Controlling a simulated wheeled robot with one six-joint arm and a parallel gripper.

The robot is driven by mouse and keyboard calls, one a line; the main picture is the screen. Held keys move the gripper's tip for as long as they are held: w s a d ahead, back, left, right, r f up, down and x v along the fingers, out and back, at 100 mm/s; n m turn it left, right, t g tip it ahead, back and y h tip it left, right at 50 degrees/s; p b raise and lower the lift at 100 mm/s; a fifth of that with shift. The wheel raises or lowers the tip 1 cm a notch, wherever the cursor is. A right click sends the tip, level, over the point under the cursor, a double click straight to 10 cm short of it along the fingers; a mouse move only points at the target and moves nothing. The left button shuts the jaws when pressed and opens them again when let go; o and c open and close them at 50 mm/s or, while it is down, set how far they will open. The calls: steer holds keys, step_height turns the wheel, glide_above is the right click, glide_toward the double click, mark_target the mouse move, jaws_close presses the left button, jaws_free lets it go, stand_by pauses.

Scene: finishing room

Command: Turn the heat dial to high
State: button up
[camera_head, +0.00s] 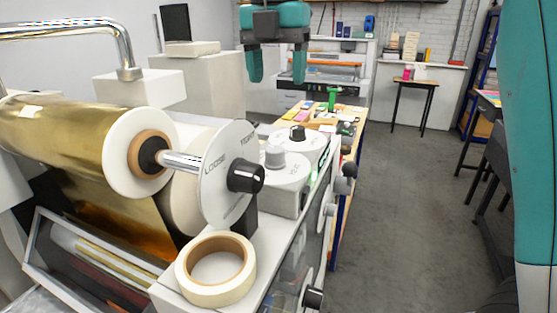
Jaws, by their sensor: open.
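My gripper (278,72) hangs at the top centre with its two teal fingers pointing down and apart. It is open and empty, above and beyond the dials in the picture. On the white machine are a dial with a grey knob (275,156) on a round white plate and, behind it, a dial with a black knob (298,132). Their markings are too small to read, so I cannot tell which is the heat dial. In front, a round plate (222,185) marked LOOSE and TIGHT carries another black knob (246,177).
A gold foil roll (70,133) on a shaft fills the left, under a chrome bar (75,28). A tape roll (216,270) lies at the machine's front corner. More knobs (346,170) stick out from its right side. Clear floor (400,220) lies to the right.

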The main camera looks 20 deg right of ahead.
mark_target(274, 149)
steer(key=f+b, duration=0.8)
steer(key=f, duration=0.1)
steer(key=f+b, duration=0.4)
steer(key=f, duration=0.1)
steer(key=shift+a, duration=0.35)
steer(key=c, duration=0.9)
